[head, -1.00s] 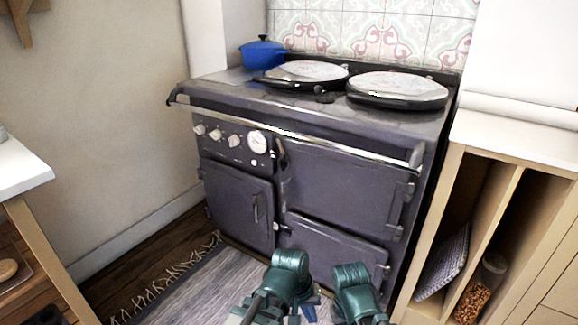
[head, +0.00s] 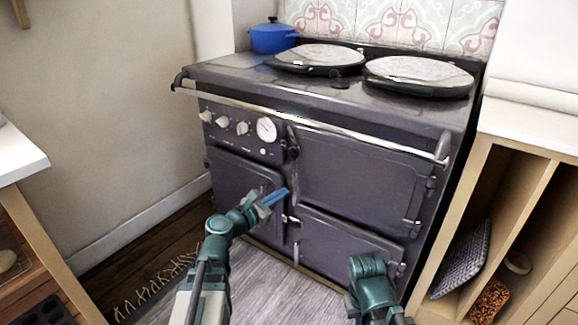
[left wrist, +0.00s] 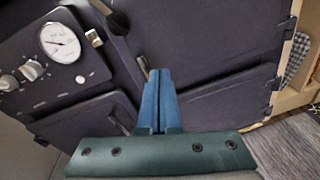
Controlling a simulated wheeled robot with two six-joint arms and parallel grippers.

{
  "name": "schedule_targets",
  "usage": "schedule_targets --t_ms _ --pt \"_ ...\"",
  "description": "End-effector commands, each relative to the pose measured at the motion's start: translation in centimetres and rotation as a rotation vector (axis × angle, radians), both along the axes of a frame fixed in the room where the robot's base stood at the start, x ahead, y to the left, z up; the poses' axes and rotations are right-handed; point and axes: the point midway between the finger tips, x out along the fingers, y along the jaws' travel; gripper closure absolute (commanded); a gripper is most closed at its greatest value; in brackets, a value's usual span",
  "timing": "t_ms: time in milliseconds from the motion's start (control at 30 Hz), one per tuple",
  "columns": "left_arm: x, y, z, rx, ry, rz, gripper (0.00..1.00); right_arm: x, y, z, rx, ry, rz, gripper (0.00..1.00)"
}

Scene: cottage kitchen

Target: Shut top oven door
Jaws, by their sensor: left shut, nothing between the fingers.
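The top oven door (head: 355,178) is the large dark upper-right door of the range cooker. It looks flush or nearly so; I cannot tell whether it is slightly ajar. Its dark upright handle (head: 293,145) is at its left edge and also shows at the top of the left wrist view (left wrist: 118,20). My left gripper (head: 280,195) is shut and empty, its blue fingers pointing at the cooker front below that handle, near the door's lower left corner. In the left wrist view the fingertips (left wrist: 158,74) overlap the gap between the doors; contact is unclear. My right gripper's fingers are out of sight.
A chrome rail (head: 320,125) runs across the cooker front above the doors. A lower-right door (head: 345,240) and a lower-left door (head: 238,185) flank the fingers. A wooden shelf unit (head: 480,190) stands close on the right. A rug (head: 250,285) covers the floor.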

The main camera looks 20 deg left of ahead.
Motion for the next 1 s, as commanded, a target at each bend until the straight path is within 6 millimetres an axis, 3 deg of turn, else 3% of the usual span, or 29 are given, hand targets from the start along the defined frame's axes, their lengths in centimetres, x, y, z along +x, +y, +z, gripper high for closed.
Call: schedule_targets --t_ms 33,100,267,467,1000 --pt "0.2 2.0 0.6 -0.090 -0.001 0.058 1.00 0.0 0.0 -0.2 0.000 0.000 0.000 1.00" --pt "0.4 3.8 1.3 -0.187 -0.004 0.112 1.00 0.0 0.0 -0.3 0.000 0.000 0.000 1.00" --pt "0.4 5.5 1.9 -0.278 -0.007 0.157 1.00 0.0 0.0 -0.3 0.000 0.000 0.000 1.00" --pt "1.4 5.2 1.9 -0.280 -0.006 0.154 1.00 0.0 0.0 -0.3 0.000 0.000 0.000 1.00" --pt "11.2 2.4 1.9 -0.276 -0.006 0.152 1.00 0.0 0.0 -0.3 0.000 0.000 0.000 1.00"
